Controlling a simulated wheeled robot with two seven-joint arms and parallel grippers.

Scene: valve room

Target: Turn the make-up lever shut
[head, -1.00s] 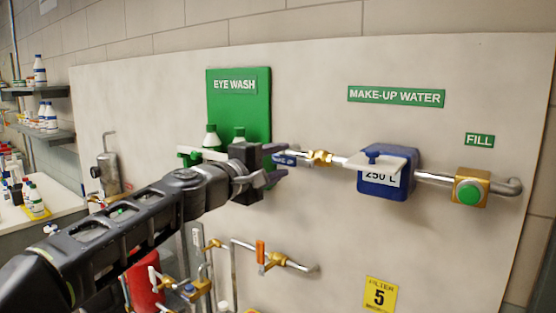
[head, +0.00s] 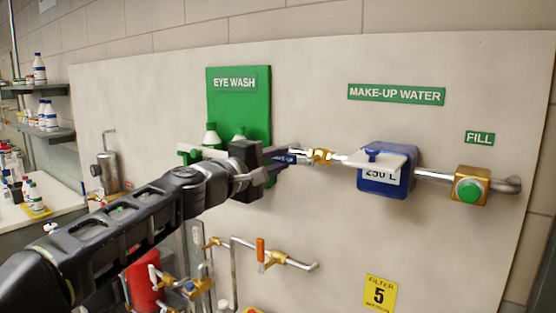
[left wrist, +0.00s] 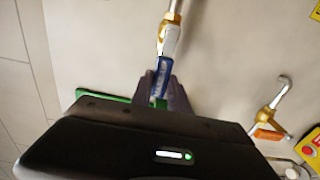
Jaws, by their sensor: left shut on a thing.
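The make-up lever is a blue handle (head: 287,157) on a brass valve (head: 321,156) in the pipe left of the blue 250 L meter (head: 386,180). It lies about in line with the pipe, pointing left. My left gripper (head: 280,160) is shut on it; the fingers hide part of the handle in the head view. In the left wrist view the blue lever (left wrist: 161,75) runs from the brass valve (left wrist: 169,34) down between the fingers of my left gripper (left wrist: 164,88). My right gripper is not in view.
Behind my gripper hang the green eye wash board (head: 257,112) and its green-capped bottles (head: 211,136). A green fill button (head: 469,190) sits at the right. Below are an orange-handled valve (head: 261,250) and a red cylinder (head: 144,283).

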